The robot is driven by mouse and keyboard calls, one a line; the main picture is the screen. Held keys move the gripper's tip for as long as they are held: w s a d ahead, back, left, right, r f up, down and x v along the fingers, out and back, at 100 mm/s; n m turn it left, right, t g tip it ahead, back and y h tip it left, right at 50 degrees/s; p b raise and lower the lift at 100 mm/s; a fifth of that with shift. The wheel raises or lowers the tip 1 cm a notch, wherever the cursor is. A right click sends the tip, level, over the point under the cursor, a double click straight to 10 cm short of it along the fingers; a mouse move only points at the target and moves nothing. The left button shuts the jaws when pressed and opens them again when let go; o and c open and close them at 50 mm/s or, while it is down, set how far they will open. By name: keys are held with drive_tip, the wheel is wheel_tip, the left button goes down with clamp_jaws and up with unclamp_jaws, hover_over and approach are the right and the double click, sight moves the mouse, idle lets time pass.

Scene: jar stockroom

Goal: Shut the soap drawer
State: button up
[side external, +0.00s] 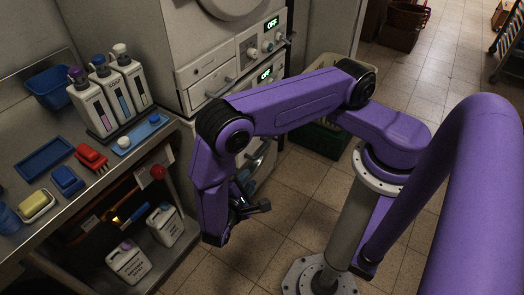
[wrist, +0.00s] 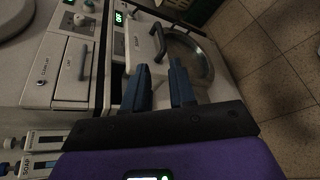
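Two stacked white machines show in the side view, with the upper machine's drawer (side external: 210,88) and its handle in front. In the wrist view this drawer (wrist: 67,75) has a grey bar handle and a small label I cannot read surely.
A metal counter left holds several pump bottles (side external: 112,90), a blue bin (side external: 50,88), brushes and a blue tray (side external: 45,158). White jugs (side external: 128,262) stand on the shelf below. A green crate (side external: 322,140) stands behind my arm. The tiled floor is open at right.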

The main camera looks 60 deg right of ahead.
sight(262, 149)
drive_tip(key=shift+t+h, duration=0.4)
drive_tip(key=shift+t, duration=0.1)
drive_tip(key=x, duration=0.6)
drive_tip(key=f+x, duration=0.1)
drive_tip(key=x, duration=0.5)
drive_tip(key=f+x, duration=0.1)
drive_tip(key=x, duration=0.6)
drive_tip(key=shift+s+a+f, duration=0.15)
drive_tip(key=shift+s+a, duration=0.05)
drive_tip(key=shift+a, duration=0.05)
clamp_jaws()
